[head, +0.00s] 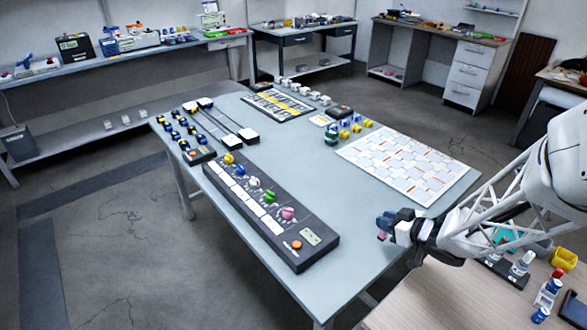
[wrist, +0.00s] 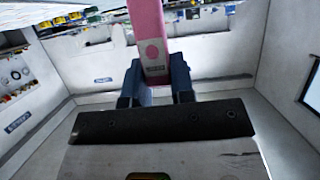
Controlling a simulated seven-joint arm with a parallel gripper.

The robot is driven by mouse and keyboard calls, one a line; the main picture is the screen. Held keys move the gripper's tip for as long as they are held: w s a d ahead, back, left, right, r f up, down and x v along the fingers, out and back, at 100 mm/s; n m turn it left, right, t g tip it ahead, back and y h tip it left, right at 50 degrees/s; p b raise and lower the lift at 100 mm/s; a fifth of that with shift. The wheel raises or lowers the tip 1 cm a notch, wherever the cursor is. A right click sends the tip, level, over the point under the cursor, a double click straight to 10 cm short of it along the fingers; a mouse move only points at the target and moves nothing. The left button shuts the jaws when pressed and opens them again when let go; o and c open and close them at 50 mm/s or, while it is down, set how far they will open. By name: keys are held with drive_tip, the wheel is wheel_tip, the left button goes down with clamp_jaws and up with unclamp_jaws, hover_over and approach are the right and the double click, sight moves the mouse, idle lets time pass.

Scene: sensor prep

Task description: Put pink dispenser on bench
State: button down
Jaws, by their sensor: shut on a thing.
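My gripper (head: 387,224) is shut on the pink dispenser (wrist: 150,40), whose long pink body rises between the blue fingers (wrist: 155,85) in the wrist view. A round mark and a small dark label show on it. In the head view only a small pink bit of it (head: 382,235) shows at the fingertips; the rest is hidden. The gripper is in the air over or near the right edge of the grey-blue bench (head: 350,195); its exact height is hard to tell.
A long black device (head: 265,208) with coloured knobs, one pink, lies on the bench. A patterned white board (head: 410,165) lies at its right. Small blocks and black rails stand farther back. A wooden table (head: 460,305) with bottles is at lower right. The bench's front right is clear.

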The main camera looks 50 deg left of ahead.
drive_tip(key=w+a+f, duration=0.1)
drive_tip(key=w+a, duration=1)
drive_tip(key=shift+w+f, duration=0.25)
drive_tip(key=shift+w, duration=0.1)
drive_tip(key=shift+f, duration=1.75)
drive_tip(key=shift+f, duration=0.6)
drive_tip(key=c, duration=1)
unclamp_jaws()
drive_tip(key=shift+r, duration=0.1)
